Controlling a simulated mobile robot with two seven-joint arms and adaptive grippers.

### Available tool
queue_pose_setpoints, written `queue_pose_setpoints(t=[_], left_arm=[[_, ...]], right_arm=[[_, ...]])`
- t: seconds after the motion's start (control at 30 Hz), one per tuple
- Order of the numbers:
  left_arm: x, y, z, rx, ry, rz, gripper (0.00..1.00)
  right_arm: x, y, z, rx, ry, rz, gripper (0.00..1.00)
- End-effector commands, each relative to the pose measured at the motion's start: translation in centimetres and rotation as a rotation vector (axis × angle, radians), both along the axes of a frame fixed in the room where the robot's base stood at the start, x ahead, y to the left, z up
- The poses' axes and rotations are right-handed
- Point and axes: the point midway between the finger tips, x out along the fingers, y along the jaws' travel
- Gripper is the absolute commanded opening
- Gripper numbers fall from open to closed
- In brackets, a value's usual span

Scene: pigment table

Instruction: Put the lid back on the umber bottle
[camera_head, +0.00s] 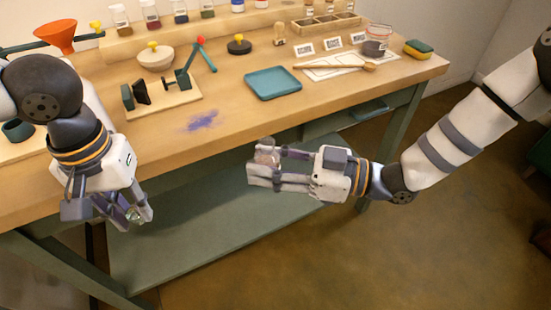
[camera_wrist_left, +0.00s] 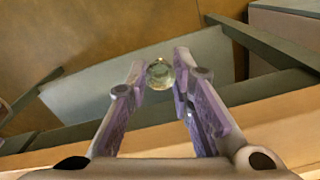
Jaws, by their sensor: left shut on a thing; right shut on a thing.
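My left gripper (camera_head: 138,217) is shut on a small round clear, greenish glass piece (camera_head: 133,214), in front of the table's front edge. In the left wrist view this glass piece (camera_wrist_left: 160,74) sits between the fingertips; I cannot tell whether it is the lid. My right gripper (camera_head: 265,168) is shut on a small brownish, glassy thing (camera_head: 266,156), partly hidden by the fingers. It may be the umber bottle, but no label is readable. The two grippers are well apart, both in front of the table.
The wooden table (camera_head: 225,150) carries a teal tray (camera_head: 273,83), a small press on a board (camera_head: 165,103), a white bowl (camera_head: 156,58) and a blue powder smear (camera_head: 202,120). Labelled bottles (camera_head: 151,14) stand on a rack behind. A green lower shelf (camera_head: 210,225) lies below.

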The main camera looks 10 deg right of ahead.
Motion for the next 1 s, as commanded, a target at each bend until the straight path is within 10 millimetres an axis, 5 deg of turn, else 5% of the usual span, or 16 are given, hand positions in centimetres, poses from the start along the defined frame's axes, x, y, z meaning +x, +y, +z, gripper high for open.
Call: queue_pose_setpoints(t=[0.27, 0.4, 0.6, 0.8, 1.0], left_arm=[[2.6, -1.5, 1.9, 0.001, -0.005, -0.028, 0.07], [5.6, -4.9, 5.1, 0.001, -0.003, -0.084, 0.07], [7.5, -11.2, 9.7, 0.001, 0.0, -0.176, 0.07], [7.0, -17.7, 13.4, 0.002, 0.0, -0.279, 0.07], [5.7, -21.6, 15.5, 0.002, 0.002, -0.348, 0.07]], right_arm=[[0.0, 0.0, 0.0, 0.001, 0.0, -0.002, 0.0], [0.0, 0.0, 0.1, 0.001, 0.0, -0.003, 0.0], [0.0, 0.0, 0.1, 0.002, -0.001, -0.003, 0.0], [0.0, 0.0, 0.1, 0.002, -0.001, -0.003, 0.0], [0.0, 0.0, 0.1, 0.002, -0.001, -0.003, 0.0]])
